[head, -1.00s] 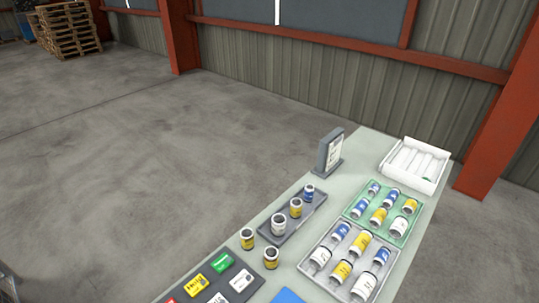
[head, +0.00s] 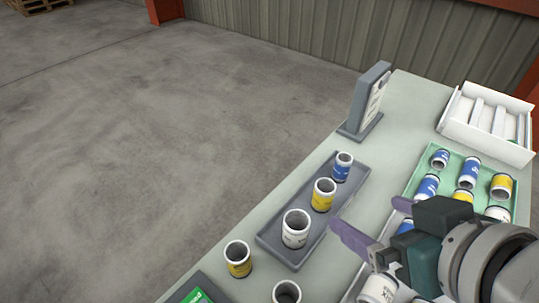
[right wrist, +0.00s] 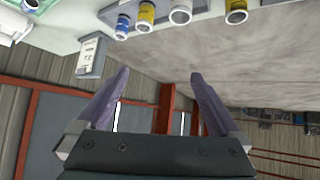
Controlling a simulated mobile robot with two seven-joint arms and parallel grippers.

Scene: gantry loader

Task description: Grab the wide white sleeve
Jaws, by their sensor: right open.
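A wide white sleeve (head: 296,228) stands upright at the near end of a dark grey tray (head: 272,232). A yellow sleeve (head: 323,195) and a blue sleeve (head: 342,167) stand behind it in the same tray. My right gripper (head: 367,212) is open and empty, to the right of the tray and apart from the white sleeve. In the right wrist view the white sleeve (right wrist: 180,15) is at the top edge, beyond the open fingers (right wrist: 160,78). More white sleeves lie in the trays at right, partly hidden by my right gripper. My left gripper is out of view.
A yellow sleeve (head: 238,260) and another sleeve (head: 286,293) stand on the table in front of the tray. A grey sign stand (head: 368,100) rises behind it. A green tray (head: 416,180) of sleeves and a white divided box (head: 455,128) are at right.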

